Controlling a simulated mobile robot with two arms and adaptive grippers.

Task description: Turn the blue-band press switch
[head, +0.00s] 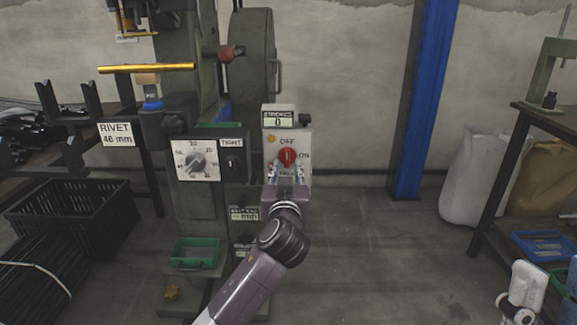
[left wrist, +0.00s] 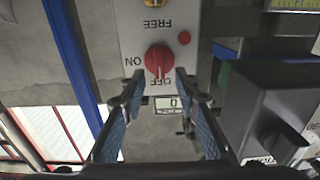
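The press (head: 195,95) has a blue band (head: 153,104) on its tool head. A grey-white switch box (head: 302,140) on its right carries a red knob (head: 288,158), with OFF above it and ON to its right. The knob's pale mark is upright, toward OFF. The knob also shows in the left wrist view (left wrist: 159,61), with the picture upside down and FREE on the far side. My left gripper (head: 287,175) is open just in front of the knob, its fingertips to either side. It does not appear to grip the knob.
A STROKES display (head: 279,122) reads 0 above the knob. A dial plate (head: 196,160) and a TIGHT selector (head: 233,163) sit to the left. A blue post (head: 422,110) stands to the right, with clear floor before it. A green tray (head: 195,252) is below.

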